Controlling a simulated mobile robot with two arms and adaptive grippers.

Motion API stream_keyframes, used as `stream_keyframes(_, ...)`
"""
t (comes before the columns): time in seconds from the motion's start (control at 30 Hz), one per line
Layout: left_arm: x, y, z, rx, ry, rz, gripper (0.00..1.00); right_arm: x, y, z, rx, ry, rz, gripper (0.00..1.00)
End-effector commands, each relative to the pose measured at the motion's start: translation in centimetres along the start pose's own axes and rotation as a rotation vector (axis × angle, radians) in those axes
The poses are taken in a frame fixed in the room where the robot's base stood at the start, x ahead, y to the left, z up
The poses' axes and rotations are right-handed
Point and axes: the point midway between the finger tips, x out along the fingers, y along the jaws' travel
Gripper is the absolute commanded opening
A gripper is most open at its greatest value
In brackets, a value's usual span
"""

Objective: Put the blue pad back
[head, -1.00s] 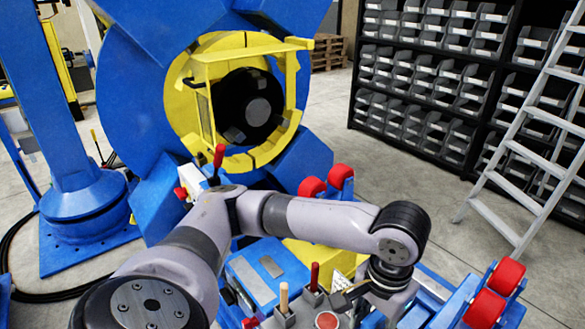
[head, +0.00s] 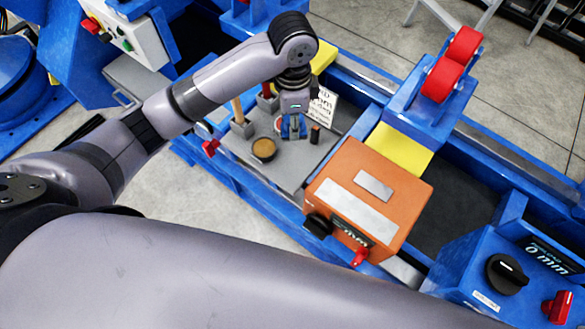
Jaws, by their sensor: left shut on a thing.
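My left gripper (head: 293,128) points down over the grey work plate (head: 283,173). It is shut on a small blue piece, which looks like the blue pad (head: 292,127); the fingers cover part of it. The piece is at or just above the plate; I cannot tell whether it touches. A round dark holder with a brown top (head: 263,149) stands on the plate to the left of the gripper. A reddish round thing is partly hidden behind the gripper. My right gripper is not in view.
A wooden-handled tool (head: 238,113) and a red-handled one (head: 266,91) stand at the plate's left and back. A printed card (head: 322,106) is behind. An orange box (head: 368,200) stands close at right, red rollers (head: 452,64) beyond. A large grey arm link of mine fills the bottom.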

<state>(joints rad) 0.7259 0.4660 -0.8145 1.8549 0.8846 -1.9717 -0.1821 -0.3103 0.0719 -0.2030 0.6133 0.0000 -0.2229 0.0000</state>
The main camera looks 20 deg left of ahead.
Motion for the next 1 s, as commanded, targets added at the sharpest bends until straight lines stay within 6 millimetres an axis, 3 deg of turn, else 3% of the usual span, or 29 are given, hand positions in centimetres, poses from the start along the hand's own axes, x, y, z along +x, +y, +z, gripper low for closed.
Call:
stream_keyframes(0.5,12.9,0.1,0.1,0.001,-0.002,0.002,0.11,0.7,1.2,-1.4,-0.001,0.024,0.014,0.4)
stream_keyframes(1.0,18.8,0.1,0.0,0.002,-0.002,0.001,0.11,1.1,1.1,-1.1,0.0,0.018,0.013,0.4)
